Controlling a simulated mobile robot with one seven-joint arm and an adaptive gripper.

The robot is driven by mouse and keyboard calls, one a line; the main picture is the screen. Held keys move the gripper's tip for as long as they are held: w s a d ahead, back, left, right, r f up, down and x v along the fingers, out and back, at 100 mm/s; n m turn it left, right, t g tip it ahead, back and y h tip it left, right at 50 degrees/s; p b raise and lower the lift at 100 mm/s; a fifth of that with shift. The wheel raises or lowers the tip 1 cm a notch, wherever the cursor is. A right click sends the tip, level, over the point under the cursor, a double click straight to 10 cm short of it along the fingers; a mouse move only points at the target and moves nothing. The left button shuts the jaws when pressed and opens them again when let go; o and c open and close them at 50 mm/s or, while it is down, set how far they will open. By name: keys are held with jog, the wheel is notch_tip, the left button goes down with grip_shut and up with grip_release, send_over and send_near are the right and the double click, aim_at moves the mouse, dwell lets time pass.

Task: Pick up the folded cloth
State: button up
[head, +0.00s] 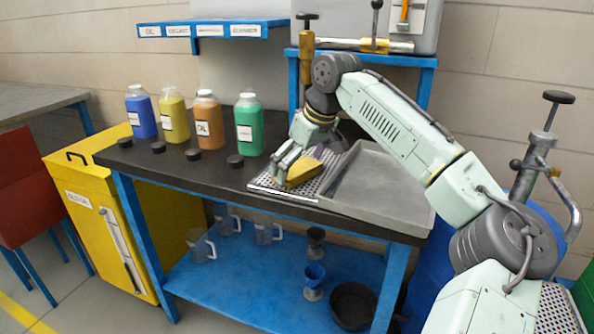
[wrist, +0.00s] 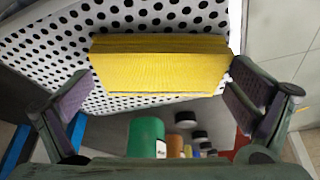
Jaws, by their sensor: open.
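The folded cloth (wrist: 160,70) is a yellow, layered block lying on a white perforated plate (wrist: 50,55). In the head view the cloth (head: 303,171) is at the right part of the black bench, partly hidden by my gripper. My gripper (head: 281,176) reaches down over the plate at the cloth. In the wrist view my gripper (wrist: 160,95) is open, with one finger at each side of the cloth. The right finger is close to the cloth's right edge; I cannot tell whether it touches. The left finger stands a little apart from the left edge.
Blue, yellow, orange and green bottles (head: 249,125) stand left of my gripper, with several black caps (head: 235,161) before them. A grey tray (head: 375,190) lies right of the plate. A blue shelf (head: 230,29) hangs behind. The bench's front edge is near.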

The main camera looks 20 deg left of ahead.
aim_at(298, 167)
jog(key=c, duration=0.9)
jog(key=shift+o, duration=0.2)
jog(key=shift+r, duration=0.8)
notch_tip(298, 167, up, 2)
jog(key=shift+r, duration=0.1)
jog(key=s+r+b, duration=0.1)
jog(key=s+b, duration=0.2)
jog(key=s, duration=1.3)
jog(key=shift+d, duration=0.15)
jog(key=shift+r, duration=0.1)
